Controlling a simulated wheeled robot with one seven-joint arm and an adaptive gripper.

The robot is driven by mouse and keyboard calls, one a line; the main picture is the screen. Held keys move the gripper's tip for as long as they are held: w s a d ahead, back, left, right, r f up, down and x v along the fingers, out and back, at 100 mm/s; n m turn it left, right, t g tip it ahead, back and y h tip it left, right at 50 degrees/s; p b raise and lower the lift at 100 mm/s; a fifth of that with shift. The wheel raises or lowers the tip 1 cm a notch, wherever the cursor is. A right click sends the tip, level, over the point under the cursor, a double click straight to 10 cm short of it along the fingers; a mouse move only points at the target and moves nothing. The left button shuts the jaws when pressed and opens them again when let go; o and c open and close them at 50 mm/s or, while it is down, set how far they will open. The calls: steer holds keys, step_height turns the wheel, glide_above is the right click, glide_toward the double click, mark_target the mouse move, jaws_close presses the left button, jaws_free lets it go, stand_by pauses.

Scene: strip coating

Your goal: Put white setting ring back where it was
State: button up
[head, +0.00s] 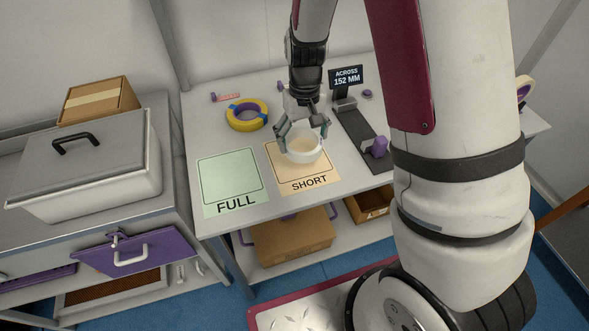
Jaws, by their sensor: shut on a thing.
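The white setting ring (303,159) is over the tan SHORT mat (283,181), toward its upper right part. My gripper (302,140) reaches down from above and is shut on the ring, with a finger at its left and right sides. The ring looks about level. I cannot tell whether it touches the mat or hangs just above it.
The green FULL mat (228,176) is bare. A yellow and blue ring (246,115) lies behind the mats. A dark measuring rail (358,132) with a purple block (376,147) stands at right; its display (346,77) reads ACROSS 152 MM. A lidded bin (88,160) is at left.

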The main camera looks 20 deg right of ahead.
steer(key=shift+s+a, duration=0.15)
steer(key=shift+s, duration=0.65)
steer(key=shift+s+a+n+p, duration=0.1)
steer(key=shift+s+n+p, duration=0.25)
steer(key=shift+p, duration=0.15)
steer(key=s+a+n+p, duration=0.2)
steer(key=s+n+p, duration=0.2)
steer(key=s, duration=0.9)
steer(key=w, duration=0.5)
steer(key=w+d, duration=0.1)
steer(key=w, duration=0.4)
steer(key=w+d+f, duration=0.1)
steer(key=w, duration=0.4)
steer(key=shift+w+d, duration=0.1)
steer(key=shift+w, duration=0.3)
steer(key=shift+f+p, duration=0.45)
steer(key=shift+f, duration=1.3)
steer(key=shift+f, duration=0.1)
steer(key=o, duration=1.2)
steer(key=shift+o, duration=0.2)
